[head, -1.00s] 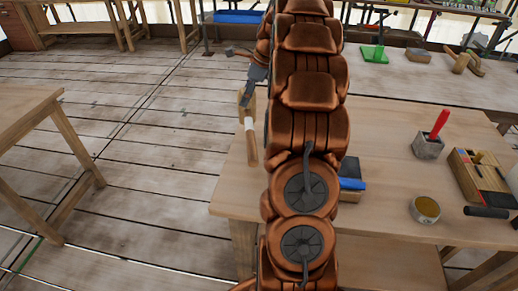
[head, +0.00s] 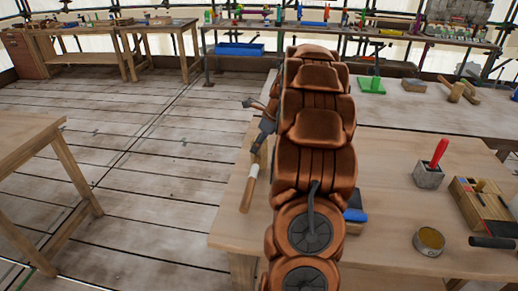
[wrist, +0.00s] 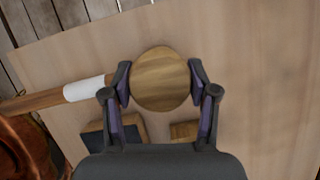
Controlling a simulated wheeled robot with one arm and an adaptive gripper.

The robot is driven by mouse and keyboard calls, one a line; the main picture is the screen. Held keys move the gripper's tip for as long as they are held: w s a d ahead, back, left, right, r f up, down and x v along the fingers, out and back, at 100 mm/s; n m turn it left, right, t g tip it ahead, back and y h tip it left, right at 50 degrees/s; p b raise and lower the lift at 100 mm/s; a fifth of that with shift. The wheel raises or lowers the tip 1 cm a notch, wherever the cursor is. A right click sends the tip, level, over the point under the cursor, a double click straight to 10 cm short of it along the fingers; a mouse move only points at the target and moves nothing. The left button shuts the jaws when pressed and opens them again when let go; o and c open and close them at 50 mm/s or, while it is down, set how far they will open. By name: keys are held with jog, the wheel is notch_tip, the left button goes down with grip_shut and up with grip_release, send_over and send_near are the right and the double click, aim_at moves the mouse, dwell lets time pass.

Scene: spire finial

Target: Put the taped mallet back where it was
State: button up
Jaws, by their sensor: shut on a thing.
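The taped mallet has a round wooden head (wrist: 160,78) and a wooden handle with a white tape band (wrist: 83,89). In the wrist view my gripper (wrist: 160,92) is shut on the head, one finger on each side, and the handle points left. In the head view my gripper (head: 264,132) is at the left of my arm, over the left side of the near table (head: 400,160). The mallet's handle (head: 248,188) slants down and left from it. My arm hides part of the head. I cannot tell whether the mallet touches the tabletop.
A block with a dark top (wrist: 97,135) and a wooden piece (wrist: 184,131) lie below my gripper. A blue-edged block (head: 355,215) is partly behind my arm. A grey holder (head: 428,177), a tin (head: 428,241) and a tool block (head: 484,203) stand at right.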

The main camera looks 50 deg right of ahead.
jog(key=shift+f, duration=1.25)
jog(key=shift+f, duration=0.1)
jog(key=o, duration=1.3)
